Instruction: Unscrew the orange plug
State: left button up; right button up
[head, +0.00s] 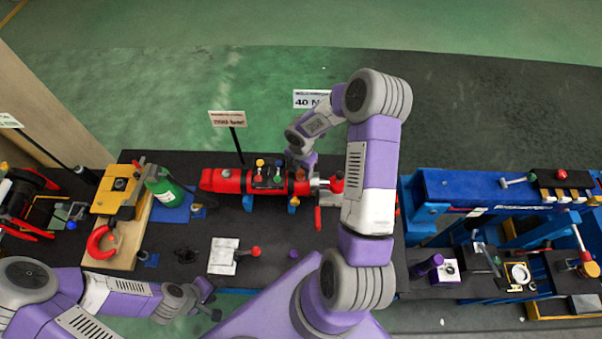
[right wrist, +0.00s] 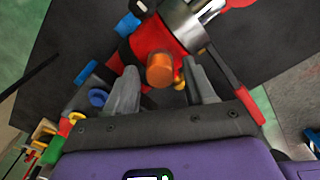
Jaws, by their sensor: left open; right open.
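The orange plug (right wrist: 160,70) shows in the right wrist view as a short round cylinder on the red hydraulic cylinder (right wrist: 148,40). My left gripper (head: 212,299) is open and empty at the bench's front edge.
A green bottle (head: 168,191) and a yellow tool (head: 118,190) stand left on the bench. A white plate (head: 223,256) and a small purple piece (head: 293,254) lie in front. A blue frame (head: 470,187) stands right. Signs (head: 228,118) rise behind the bench.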

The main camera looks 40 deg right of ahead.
jog(key=shift+f+m+b, duration=0.25)
jog(key=shift+m+b, duration=0.2)
jog(key=shift+m, duration=0.35)
jog(key=shift+r+m+b, duration=0.1)
jog(key=shift+m+b, duration=0.4)
jog(key=shift+m, duration=0.7)
jog(key=m+b, duration=0.2)
jog(key=m, duration=0.1)
jog(key=shift+m, duration=0.4)
jog(key=shift+m+b, duration=0.35)
jog(key=shift+m, duration=0.25)
jog(key=shift+m+b, duration=0.8)
jog(key=shift+m, duration=0.4)
jog(key=m+b, duration=0.1)
jog(key=m, duration=0.1)
jog(key=shift+m, duration=0.3)
jog(key=shift+m+b, duration=0.55)
jog(key=shift+m, duration=0.45)
jog(key=m+b, duration=0.1)
jog(key=m, duration=0.6)
jog(key=shift+b, duration=0.4)
jog(key=m, duration=0.3)
jog(key=shift+r, duration=0.1)
jog(key=m, duration=0.3)
